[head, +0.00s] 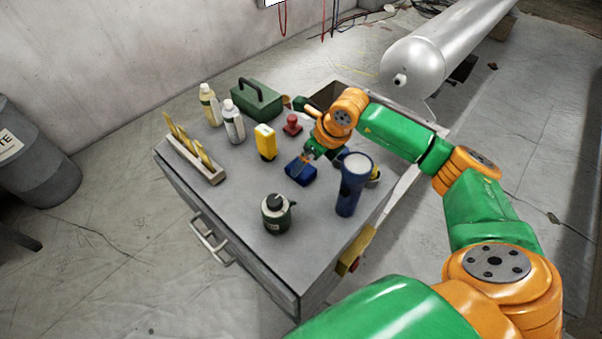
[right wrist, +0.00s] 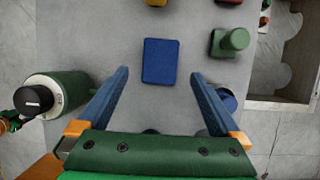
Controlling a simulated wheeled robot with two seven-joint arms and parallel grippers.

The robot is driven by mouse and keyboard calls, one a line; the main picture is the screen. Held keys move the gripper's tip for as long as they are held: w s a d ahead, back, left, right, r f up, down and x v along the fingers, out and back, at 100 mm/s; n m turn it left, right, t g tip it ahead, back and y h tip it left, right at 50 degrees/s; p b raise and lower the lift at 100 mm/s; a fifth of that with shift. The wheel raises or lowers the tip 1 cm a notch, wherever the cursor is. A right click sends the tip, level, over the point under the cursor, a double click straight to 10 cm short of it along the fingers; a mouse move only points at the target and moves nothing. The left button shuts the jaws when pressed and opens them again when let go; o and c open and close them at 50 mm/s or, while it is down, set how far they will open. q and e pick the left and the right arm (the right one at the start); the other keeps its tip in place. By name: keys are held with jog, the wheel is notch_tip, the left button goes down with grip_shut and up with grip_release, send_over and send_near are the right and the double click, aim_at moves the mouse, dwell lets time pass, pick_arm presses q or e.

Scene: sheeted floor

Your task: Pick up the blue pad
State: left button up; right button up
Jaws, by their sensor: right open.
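The blue pad (head: 301,172) lies flat on the grey cabinet top in the head view, partly covered by my right gripper (head: 309,158). In the right wrist view the blue pad (right wrist: 160,61) is a rounded rectangle just beyond and between the fingertips. My right gripper (right wrist: 160,75) is open and empty, its two blue fingers spread wider than the pad. The height of the fingers above the top is hard to tell. My left gripper is not in view.
On the cabinet top (head: 240,210) stand a dark green canister (head: 276,214), a blue flashlight (head: 352,190), a yellow box (head: 265,142), a red stamp (head: 292,125), two bottles (head: 233,122), a green toolbox (head: 258,101) and a rack (head: 193,160). The front left of the top is clear.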

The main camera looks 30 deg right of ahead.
jog(key=x, duration=0.5)
jog(key=shift+w, duration=0.15)
jog(key=c, duration=1.4)
jog(key=shift+r, duration=0.35)
jog(key=r, duration=0.1)
jog(key=a+r, duration=0.1)
jog(key=r, duration=0.1)
jog(key=shift+r, duration=0.2)
jog(key=s+a+r+b, duration=0.2)
jog(key=s+a+r, duration=0.1)
jog(key=a+r, duration=0.6)
jog(key=a, duration=0.3)
jog(key=shift+a, duration=0.4)
